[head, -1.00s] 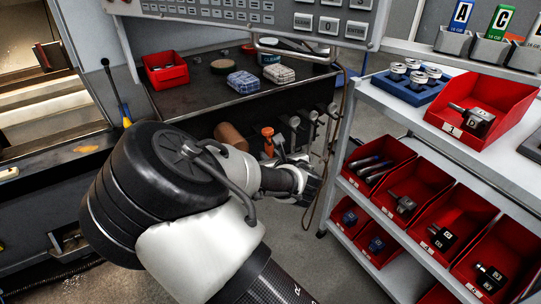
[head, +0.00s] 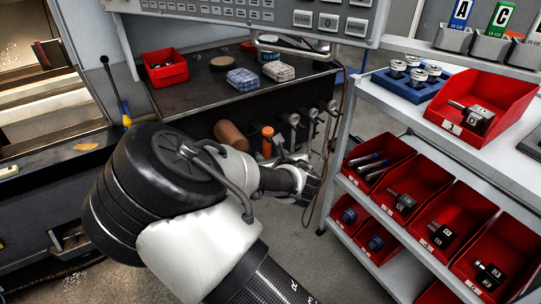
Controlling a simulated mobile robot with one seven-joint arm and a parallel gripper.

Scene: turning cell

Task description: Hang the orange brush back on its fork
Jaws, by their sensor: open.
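An orange handle (head: 267,141), which looks like the brush, stands upright at the front of the dark bench, among hanging tools. Its lower end is hidden behind my arm, and I cannot tell whether it sits on its fork. My gripper (head: 305,184) is just below and to the right of it, in front of the hanging tools. It is open, with its fingers small and partly hidden by my wrist. I see nothing clearly held in it. The fork itself is not clearly visible.
Metal-headed tools (head: 312,118) hang along the bench front, close to my gripper. A brown cylinder (head: 231,135) is left of the orange handle. A shelf rack (head: 345,190) with red bins stands close on the right, and a cable hangs beside it.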

